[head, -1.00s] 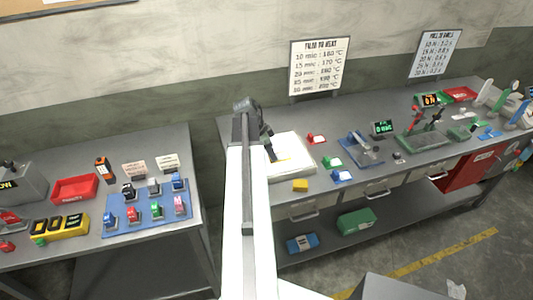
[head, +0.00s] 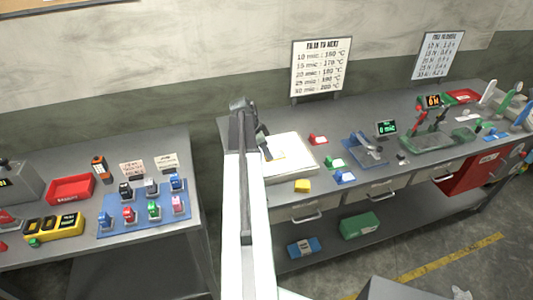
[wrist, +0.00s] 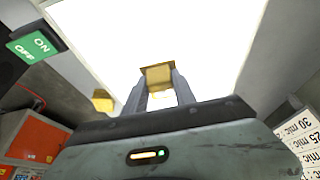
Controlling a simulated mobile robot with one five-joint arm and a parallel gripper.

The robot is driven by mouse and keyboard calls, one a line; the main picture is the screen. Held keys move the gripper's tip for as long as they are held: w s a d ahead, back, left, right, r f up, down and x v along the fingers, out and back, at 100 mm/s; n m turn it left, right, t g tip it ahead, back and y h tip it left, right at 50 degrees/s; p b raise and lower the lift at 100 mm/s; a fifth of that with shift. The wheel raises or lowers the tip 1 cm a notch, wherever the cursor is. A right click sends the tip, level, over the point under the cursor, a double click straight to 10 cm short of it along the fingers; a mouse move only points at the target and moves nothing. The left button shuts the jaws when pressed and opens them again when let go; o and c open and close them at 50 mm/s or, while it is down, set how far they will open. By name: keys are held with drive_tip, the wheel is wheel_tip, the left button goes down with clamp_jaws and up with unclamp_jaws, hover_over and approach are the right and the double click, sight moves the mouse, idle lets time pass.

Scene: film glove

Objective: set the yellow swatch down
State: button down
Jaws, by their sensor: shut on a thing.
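My gripper (wrist: 160,92) is shut on the yellow swatch (wrist: 157,76), which sits between its fingertips in the wrist view. Behind the swatch is a bright white panel (wrist: 200,35) that fills most of the wrist view. In the head view my gripper (head: 267,153) is over the left part of this white panel (head: 298,150) on the long bench. I cannot tell whether the swatch touches the panel.
A yellow block (head: 302,186) lies on the bench in front of the panel; it also shows in the wrist view (wrist: 103,100). Red, green and blue small items and a blue device (head: 367,150) stand to the right. A green ON/OFF switch (wrist: 36,43) is at the panel's side.

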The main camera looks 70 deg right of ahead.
drive_tip(key=c, duration=1)
unclamp_jaws()
drive_tip(key=shift+f, duration=0.15)
drive_tip(key=p+v, duration=1.1)
drive_tip(key=v, duration=0.1)
drive_tip(key=shift+s, duration=0.1)
